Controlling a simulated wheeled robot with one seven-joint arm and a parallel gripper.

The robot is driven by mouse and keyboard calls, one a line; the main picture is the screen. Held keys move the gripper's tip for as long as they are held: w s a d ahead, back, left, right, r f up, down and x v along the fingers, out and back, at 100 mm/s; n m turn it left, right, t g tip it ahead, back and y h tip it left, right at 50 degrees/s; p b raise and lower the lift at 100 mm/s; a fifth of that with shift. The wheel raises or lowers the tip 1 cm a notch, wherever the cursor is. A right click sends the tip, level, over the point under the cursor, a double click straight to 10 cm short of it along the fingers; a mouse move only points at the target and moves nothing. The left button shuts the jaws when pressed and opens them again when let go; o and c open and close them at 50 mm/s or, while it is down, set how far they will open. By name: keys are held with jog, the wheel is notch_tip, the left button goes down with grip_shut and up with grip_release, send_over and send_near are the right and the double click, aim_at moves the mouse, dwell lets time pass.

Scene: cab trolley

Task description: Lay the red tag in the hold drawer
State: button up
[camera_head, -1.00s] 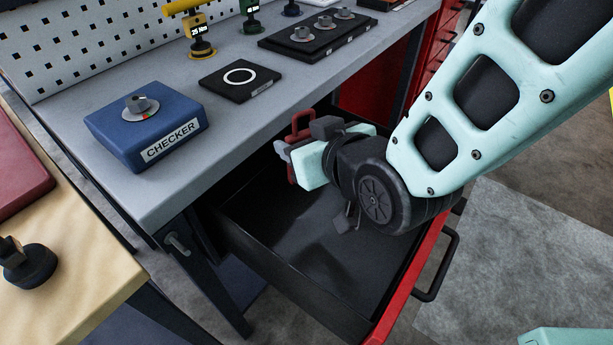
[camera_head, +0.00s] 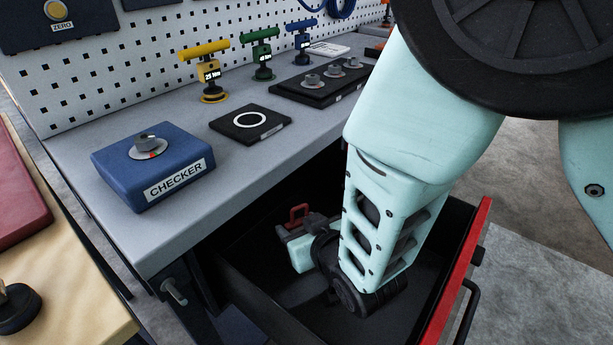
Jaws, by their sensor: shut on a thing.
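The red tag (camera_head: 299,214) shows as a small red loop at the far side of my gripper (camera_head: 296,232). My gripper is shut on it, and the fingers and wrist hide most of the tag. The open hold drawer (camera_head: 421,270), black inside with a red front, lies under the bench at the lower right. My gripper is down inside the drawer's outline, close to its back end by the bench. I cannot tell whether the tag touches the drawer floor.
The grey bench top (camera_head: 225,181) overhangs the drawer's back end. On it stand a blue checker box (camera_head: 152,165), a black pad with a white ring (camera_head: 250,124) and several coloured torque tools (camera_head: 208,72). A wooden table (camera_head: 60,290) stands at left.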

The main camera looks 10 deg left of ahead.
jog(key=shift+w+a, duration=0.25)
jog(key=shift+w, duration=0.1)
jog(key=x, duration=0.3)
jog(key=shift+r, duration=0.2)
jog(key=shift+f, duration=0.15)
jog(key=shift+f, duration=0.15)
jog(key=o, duration=1)
